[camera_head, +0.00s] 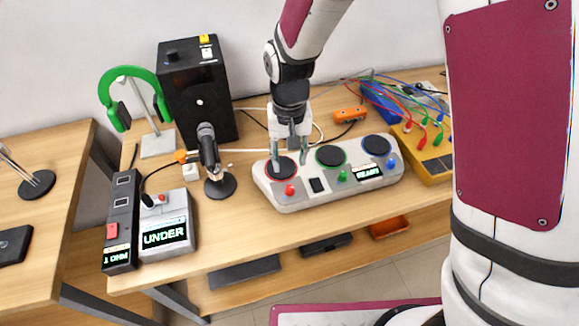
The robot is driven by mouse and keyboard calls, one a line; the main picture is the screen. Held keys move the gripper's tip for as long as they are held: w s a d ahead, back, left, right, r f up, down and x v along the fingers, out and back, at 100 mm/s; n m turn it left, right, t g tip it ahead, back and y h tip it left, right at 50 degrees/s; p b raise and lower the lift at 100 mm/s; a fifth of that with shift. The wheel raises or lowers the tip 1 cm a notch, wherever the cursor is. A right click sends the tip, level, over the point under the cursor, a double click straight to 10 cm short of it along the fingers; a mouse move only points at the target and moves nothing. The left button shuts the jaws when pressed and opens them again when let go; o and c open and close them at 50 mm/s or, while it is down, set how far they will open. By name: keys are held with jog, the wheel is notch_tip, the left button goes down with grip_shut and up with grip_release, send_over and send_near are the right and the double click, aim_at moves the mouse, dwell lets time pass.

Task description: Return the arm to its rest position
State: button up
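My arm comes in from the top of the head view and reaches down over the wooden table (240,235). My gripper (290,155) points downward, its two fingers apart with nothing visible between them. Whether the fingertips touch the pad or the unit cannot be told. The green-ringed pad (331,156) and the blue-ringed pad (376,145) lie to the right. The unit's small display appears to read "READY".
A black box (205,95), a headphone stand (157,143) with green headphones, a microphone (210,160) and a meter (167,230) reading "UNDER" stand left of my gripper. An orange block (350,115) and a yellow box with coloured leads (435,160) are to the right.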

jog(key=shift+r, duration=0.4)
jog(key=s+d+r+t, duration=0.2)
jog(key=s+d+r, duration=0.4)
jog(key=r, duration=0.4)
jog(key=s+d+r+t, duration=0.2)
jog(key=s+d+r, duration=0.2)
jog(key=d+r, duration=0.55)
jog(key=s+d+r+m+t, duration=0.1)
jog(key=s+r, duration=0.3)
jog(key=s, duration=0.4)
jog(key=shift+s+d, duration=0.25)
jog(key=shift+d, duration=0.6)
grip_shut()
